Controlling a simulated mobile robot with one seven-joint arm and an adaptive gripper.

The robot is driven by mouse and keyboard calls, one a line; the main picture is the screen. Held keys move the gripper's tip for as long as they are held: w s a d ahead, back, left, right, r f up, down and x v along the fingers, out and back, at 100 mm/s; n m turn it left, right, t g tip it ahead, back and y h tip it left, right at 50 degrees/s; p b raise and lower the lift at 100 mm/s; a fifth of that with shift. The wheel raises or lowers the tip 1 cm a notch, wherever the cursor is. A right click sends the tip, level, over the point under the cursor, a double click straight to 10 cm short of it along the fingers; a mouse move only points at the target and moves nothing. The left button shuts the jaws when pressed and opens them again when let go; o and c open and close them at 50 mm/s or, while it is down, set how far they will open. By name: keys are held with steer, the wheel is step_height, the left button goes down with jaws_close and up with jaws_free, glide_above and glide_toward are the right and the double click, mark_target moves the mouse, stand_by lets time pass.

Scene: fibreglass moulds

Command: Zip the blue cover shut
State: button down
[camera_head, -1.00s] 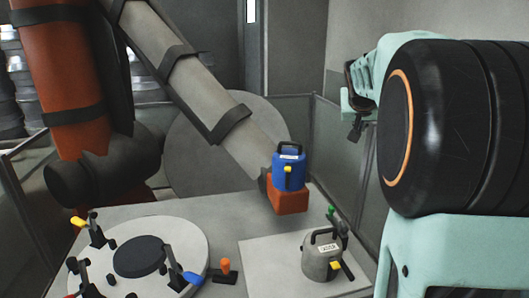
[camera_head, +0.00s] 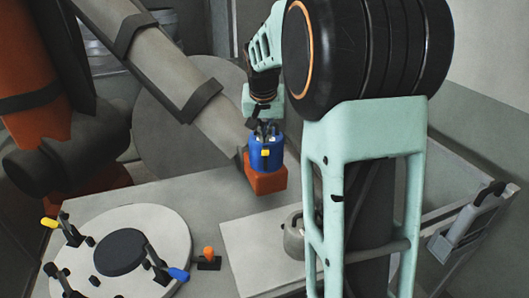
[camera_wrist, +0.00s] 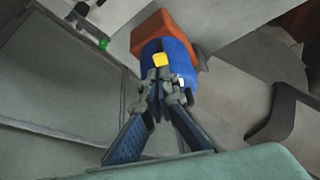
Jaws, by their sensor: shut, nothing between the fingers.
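The blue cover (camera_head: 258,164) sits upright on an orange block at the lower end of the big grey industrial arm. A small yellow tab (camera_head: 265,153) is on its front side; the tab also shows in the wrist view (camera_wrist: 161,59). My gripper (camera_head: 267,131) is at the top of the cover, in front of its handle. In the wrist view my fingers (camera_wrist: 160,88) point at the cover, just short of the yellow tab, with nothing between them. They hide part of the cover. I cannot tell whether they touch it, and no zip line is clear.
The orange block (camera_head: 266,184) is just above the table. A round white plate (camera_head: 165,225) with several clamps and a black disc stands at left. A grey canister (camera_head: 293,237) is partly hidden by my arm. The grey arm (camera_head: 170,65) slants down beside the cover.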

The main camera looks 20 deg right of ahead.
mark_target(265, 152)
steer(key=shift+b+x, duration=1.3)
steer(key=shift+x, duration=2.25)
step_height(265, 152, down, 8)
steer(key=b, duration=0.6)
steer(key=shift+s+f+b, duration=0.2)
steer(key=shift+s+b, duration=0.1)
steer(key=shift+s, duration=0.05)
steer(key=shift+a+f, duration=0.1)
steer(key=s+v, duration=0.1)
steer(key=v, duration=1.3)
steer(key=shift+s+a+f+b, duration=0.15)
steer(key=shift+a+f+b, duration=0.2)
steer(key=shift+b, duration=0.1)
